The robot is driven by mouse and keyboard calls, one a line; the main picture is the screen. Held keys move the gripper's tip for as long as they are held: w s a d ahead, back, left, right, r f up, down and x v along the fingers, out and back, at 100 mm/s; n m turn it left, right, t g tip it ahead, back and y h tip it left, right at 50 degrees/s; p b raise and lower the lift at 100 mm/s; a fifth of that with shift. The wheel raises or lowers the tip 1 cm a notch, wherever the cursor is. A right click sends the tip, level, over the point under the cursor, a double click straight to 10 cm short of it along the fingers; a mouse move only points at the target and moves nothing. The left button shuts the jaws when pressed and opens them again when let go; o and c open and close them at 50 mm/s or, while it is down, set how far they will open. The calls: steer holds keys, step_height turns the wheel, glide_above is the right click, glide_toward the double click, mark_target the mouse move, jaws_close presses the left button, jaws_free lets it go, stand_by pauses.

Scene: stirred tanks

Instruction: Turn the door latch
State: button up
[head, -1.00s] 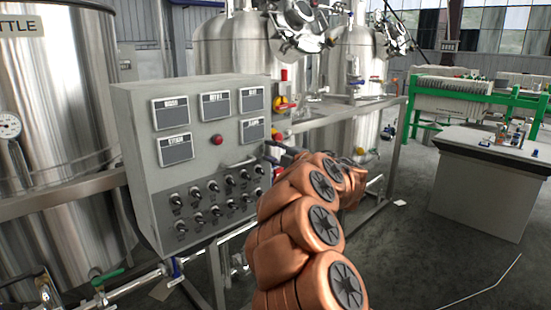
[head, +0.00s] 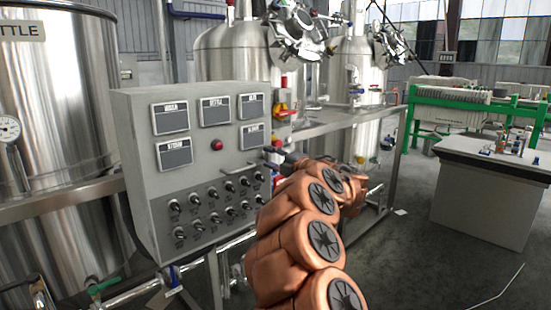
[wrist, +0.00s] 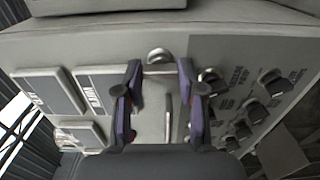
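The grey control cabinet (head: 150,225) stands in the middle of the head view, with its front panel facing me. A thin bar handle (head: 237,169) sits on the panel between the screens and the switches. It also shows in the wrist view (wrist: 168,118), upright between the fingers. A rounded metal fitting (wrist: 158,56) lies near the panel edge, just beyond the fingertips; I cannot tell whether it or the bar is the latch. My gripper (wrist: 159,72) is open, its two purple-padded fingers apart with nothing between them gripped.
Rows of black switches (head: 215,205) and a red button (head: 217,145) are close to the handle. Steel tanks (head: 235,60) and a metal frame (head: 345,118) stand behind. A grey workbench (head: 490,195) is at right; the floor before it is open.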

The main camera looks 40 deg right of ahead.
steer(key=o, duration=0.4)
steer(key=s, duration=1.2)
steer(key=shift+a, duration=0.1)
stand_by(0.4)
